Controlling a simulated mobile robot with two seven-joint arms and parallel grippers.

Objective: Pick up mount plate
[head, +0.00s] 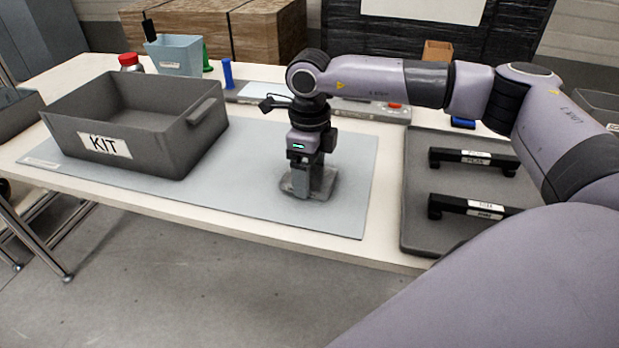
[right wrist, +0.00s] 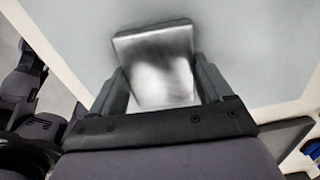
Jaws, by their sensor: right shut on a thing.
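The mount plate (head: 322,187) is a small grey metal plate low over the light grey mat, right of the KIT bin. My right gripper (head: 307,190) points straight down and is shut on it. In the right wrist view the shiny plate (right wrist: 158,65) sits between the two dark fingers (right wrist: 160,88). I cannot tell whether the plate touches the mat or is just above it. My left gripper is not in view.
The grey bin (head: 190,145) labelled KIT stands on the mat (head: 260,165) at the left. A dark tray (head: 415,200) with two black handles lies at the right. A blue container (head: 178,58), red-capped jar (head: 130,62) and blue post (head: 227,74) stand behind. The mat's front is clear.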

